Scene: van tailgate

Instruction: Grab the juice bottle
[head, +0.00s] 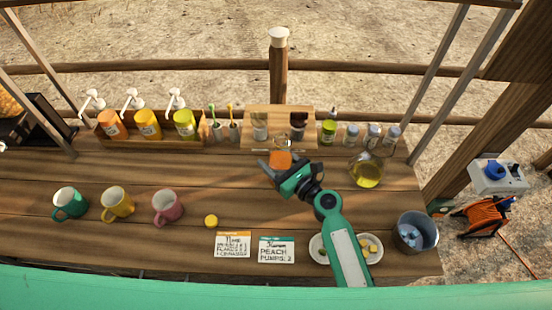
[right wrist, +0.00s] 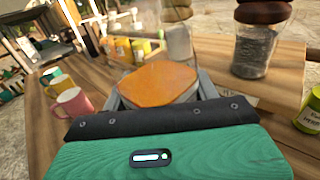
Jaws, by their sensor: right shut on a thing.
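My right gripper (head: 278,165) is shut on an orange, block-like thing (head: 280,159) near the middle back of the counter. In the right wrist view this orange thing (right wrist: 158,80) shows a flat, rounded-corner orange face and a paler side between the two fingers. I cannot tell whether it is the juice bottle, or whether it touches the counter. A rounded glass vessel of yellow liquid (head: 366,173) stands to the right of the gripper. A green bottle (head: 328,131) stands behind it. My left gripper is out of view.
A wooden riser (head: 278,111) with jars stands just behind the gripper. A rack of pump bottles (head: 147,123) is at the back left. Several mugs (head: 117,203) stand at the left front. Order cards (head: 277,250), a plate (head: 317,245) and a metal bucket (head: 415,233) are in front.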

